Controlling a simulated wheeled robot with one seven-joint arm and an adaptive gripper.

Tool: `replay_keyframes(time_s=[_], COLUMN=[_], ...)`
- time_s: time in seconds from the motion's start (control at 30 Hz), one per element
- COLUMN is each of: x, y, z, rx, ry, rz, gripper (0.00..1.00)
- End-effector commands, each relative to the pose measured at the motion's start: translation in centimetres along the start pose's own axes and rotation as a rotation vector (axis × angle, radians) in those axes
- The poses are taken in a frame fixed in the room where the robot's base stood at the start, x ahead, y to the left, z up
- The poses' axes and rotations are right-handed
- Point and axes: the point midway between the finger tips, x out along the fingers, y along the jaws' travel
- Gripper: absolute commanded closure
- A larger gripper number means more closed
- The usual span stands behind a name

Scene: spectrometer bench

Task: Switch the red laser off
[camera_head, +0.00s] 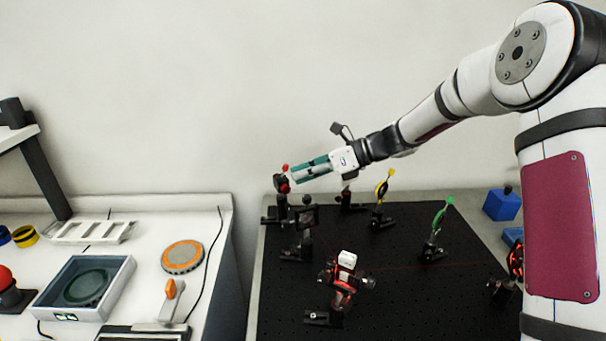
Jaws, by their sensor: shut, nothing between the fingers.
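My gripper (291,181), with teal fingers, is shut and empty above the far left corner of the black optical board (470,306). Its tips are at a black post-mounted device with red parts (281,185); I cannot tell whether they touch it. A thin red beam runs low across the board towards a mount with a red glow (515,260) at the right. I cannot tell for sure which device is the red laser. The switch is too small or hidden to make out.
A red-and-black device with a white block (347,260) stands mid-board. Mounts with yellow (382,190) and green (438,220) tops stand behind and right. A white bench at left holds a tray (117,275) and an orange disc (182,257). A blue box (501,205) is at right.

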Motion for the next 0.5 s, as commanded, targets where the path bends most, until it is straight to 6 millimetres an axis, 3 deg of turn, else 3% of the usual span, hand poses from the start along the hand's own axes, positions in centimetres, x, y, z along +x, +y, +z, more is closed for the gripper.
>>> replay_keyframes(time_s=[0.5], x=[-0.04], y=[0.3], z=[0.43], rx=[-0.044], ry=[0.061], rz=[-0.044], gripper=[1.0])
